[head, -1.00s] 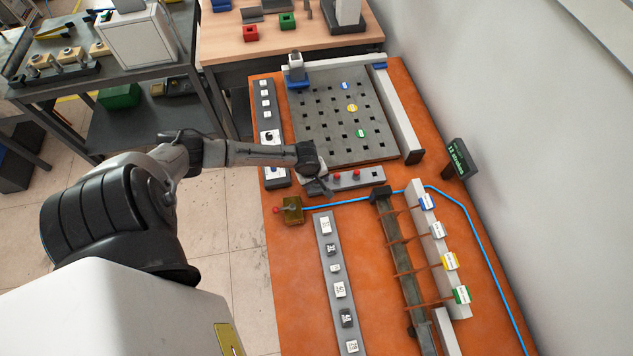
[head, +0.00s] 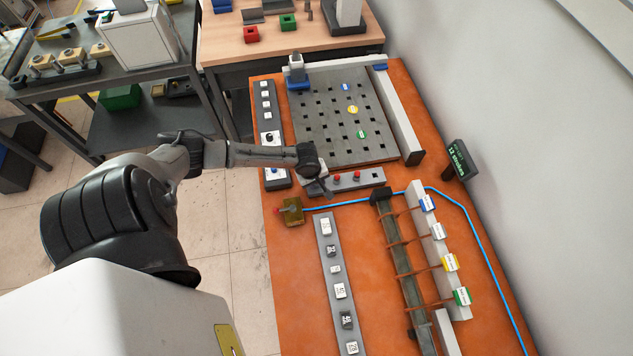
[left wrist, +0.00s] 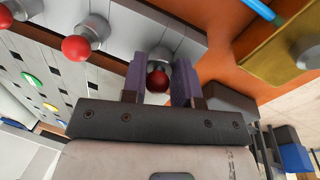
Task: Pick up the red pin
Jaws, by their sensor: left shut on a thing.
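In the left wrist view, a red ball-headed pin (left wrist: 158,83) sits between the two purple-grey fingers of my left gripper (left wrist: 157,75), which is shut on it. The pin's lower part is partly hidden. In the head view my left gripper (head: 322,187) is at the left end of a grey pin rack (head: 372,181), and I cannot tell whether the held pin is still seated in it. Two other red pins stand in the rack; one shows in the head view (head: 357,175) and in the left wrist view (left wrist: 77,48). My right gripper is out of view.
A grey perforated plate (head: 320,130) lies behind the rack. In front are a brass block (head: 292,213) with a red knob, a blue tube (head: 350,202) and a strip of labelled blocks (head: 329,255). A small display (head: 459,160) stands near the wall.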

